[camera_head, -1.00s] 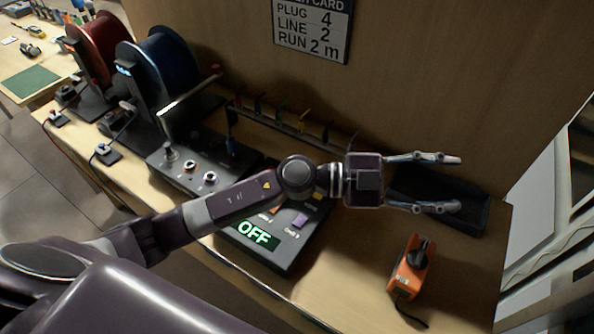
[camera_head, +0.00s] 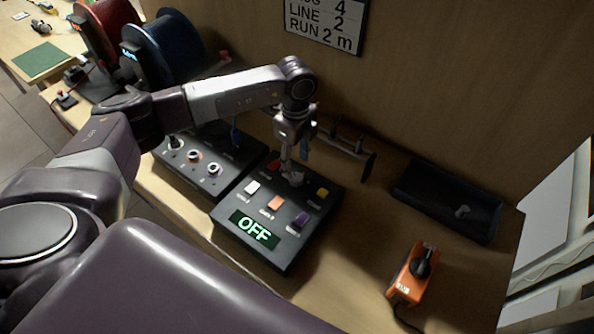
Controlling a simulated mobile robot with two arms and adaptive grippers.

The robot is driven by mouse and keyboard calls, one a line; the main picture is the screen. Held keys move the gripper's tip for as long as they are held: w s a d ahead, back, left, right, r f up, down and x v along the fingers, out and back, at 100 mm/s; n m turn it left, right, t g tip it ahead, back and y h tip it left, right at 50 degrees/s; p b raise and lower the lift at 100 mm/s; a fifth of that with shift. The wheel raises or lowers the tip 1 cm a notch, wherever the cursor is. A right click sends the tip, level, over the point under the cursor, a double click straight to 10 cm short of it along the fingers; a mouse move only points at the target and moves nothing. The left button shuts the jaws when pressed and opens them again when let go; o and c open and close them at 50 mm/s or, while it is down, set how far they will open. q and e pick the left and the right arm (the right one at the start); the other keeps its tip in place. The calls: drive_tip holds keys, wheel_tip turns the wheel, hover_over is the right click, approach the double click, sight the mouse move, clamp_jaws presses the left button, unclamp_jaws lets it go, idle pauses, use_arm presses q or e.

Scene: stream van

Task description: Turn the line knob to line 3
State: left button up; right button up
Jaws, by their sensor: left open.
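An orange box (camera_head: 405,283) with a black rotary knob (camera_head: 422,265) stands at the front right of the bench. A dark panel (camera_head: 205,185) at left has several small knobs (camera_head: 193,156). I cannot read which knob is the line knob or any line number on them. My left gripper (camera_head: 292,178) points down over the back of a button panel (camera_head: 235,215), among its coloured buttons. It is open and holds nothing; whether its fingertips touch the panel I cannot tell. The panel's display (camera_head: 254,229) reads OFF. My right gripper is out of view.
A wall card (camera_head: 325,22) shows LINE 2 and RUN 2 m. Red (camera_head: 103,30) and blue (camera_head: 168,48) reels stand at the back left. A black tray (camera_head: 447,200) with a small grey item lies at right. Bench between button panel and orange box is clear.

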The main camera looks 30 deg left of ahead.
sight(296, 177)
use_arm(q)
wheel_tip(296, 177, down, 6)
drive_tip(key=shift+r+p, duration=0.2)
drive_tip(key=shift+p, duration=0.45)
drive_tip(key=c, duration=1.2)
drive_tip(key=shift+o, duration=0.2)
